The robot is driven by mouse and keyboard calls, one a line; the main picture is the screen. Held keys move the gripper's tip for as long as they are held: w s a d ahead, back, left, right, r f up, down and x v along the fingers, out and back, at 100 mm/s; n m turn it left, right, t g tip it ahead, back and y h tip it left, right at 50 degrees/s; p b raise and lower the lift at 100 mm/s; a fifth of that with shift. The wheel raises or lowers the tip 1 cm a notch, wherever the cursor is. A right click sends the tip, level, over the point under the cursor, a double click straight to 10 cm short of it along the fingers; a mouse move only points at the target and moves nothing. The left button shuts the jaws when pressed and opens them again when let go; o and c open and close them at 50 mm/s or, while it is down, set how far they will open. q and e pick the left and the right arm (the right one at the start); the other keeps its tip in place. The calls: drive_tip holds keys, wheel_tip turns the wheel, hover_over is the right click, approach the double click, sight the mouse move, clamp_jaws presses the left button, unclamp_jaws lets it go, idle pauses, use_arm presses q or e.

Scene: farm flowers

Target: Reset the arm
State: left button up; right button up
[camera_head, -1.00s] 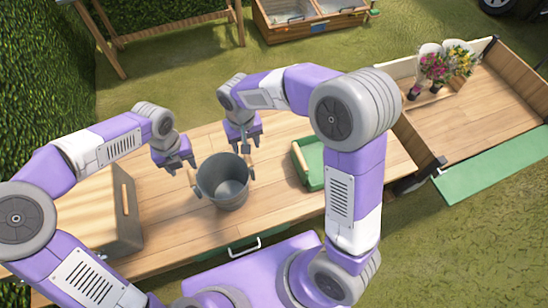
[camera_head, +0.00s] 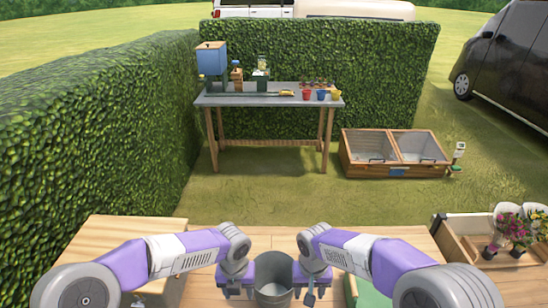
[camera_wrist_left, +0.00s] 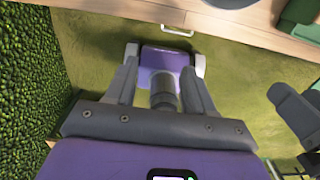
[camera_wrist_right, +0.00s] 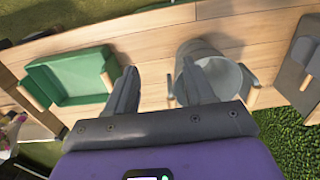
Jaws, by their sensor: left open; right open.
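My left gripper (camera_head: 237,287) is open and empty, at the left side of the grey bucket in the head view. My right gripper (camera_head: 311,287) is open and empty at the bucket's right side. The grey metal bucket (camera_head: 273,275) stands upright on the wooden table (camera_head: 209,290) between them. It also shows in the right wrist view (camera_wrist_right: 219,84), partly behind a finger. In the left wrist view my fingers (camera_wrist_left: 160,75) are spread with nothing between them.
A green tray (camera_wrist_right: 75,78) lies on the table, right of the bucket in the head view. Potted flowers (camera_head: 513,229) stand in a wooden bed at the right. A workbench (camera_head: 270,99) and cold frame (camera_head: 393,170) stand farther back.

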use_arm(q)
drive_tip(key=s+d+f+n+g+h, duration=0.15)
drive_tip(key=s+f+n, duration=0.25)
drive_tip(key=f+n, duration=0.4)
drive_tip(key=s+d+f+n+h, duration=0.3)
drive_tip(key=s+f+n, duration=0.1)
drive_tip(key=f+n, duration=0.4)
drive_tip(key=s+a+f+n+t, duration=0.1)
drive_tip(key=s+f+n, duration=0.3)
drive_tip(key=n, duration=0.7)
drive_tip(key=s+a+f+n+t, duration=0.1)
drive_tip(key=s+a+f+n, duration=0.3)
drive_tip(key=n, duration=0.8)
drive_tip(key=shift+s+f, duration=0.35)
drive_tip(key=shift+s, duration=0.15)
use_arm(e)
drive_tip(key=s+f+m+y, duration=0.1)
drive_tip(key=s+f+y, duration=0.1)
drive_tip(key=s+f, duration=0.6)
drive_tip(key=s+f+m+y, duration=0.1)
drive_tip(key=s+f+y, duration=0.1)
drive_tip(key=s+f, duration=0.7)
wheel_tip(320, 180, down, 8)
drive_tip(key=shift+d+r+m+t, duration=0.1)
drive_tip(key=shift+d+m+t, duration=0.05)
drive_tip(key=shift+m+t, duration=0.15)
use_arm(q)
drive_tip(key=shift+c, duration=0.3)
use_arm(e)
drive_tip(key=shift+c, duration=0.3)
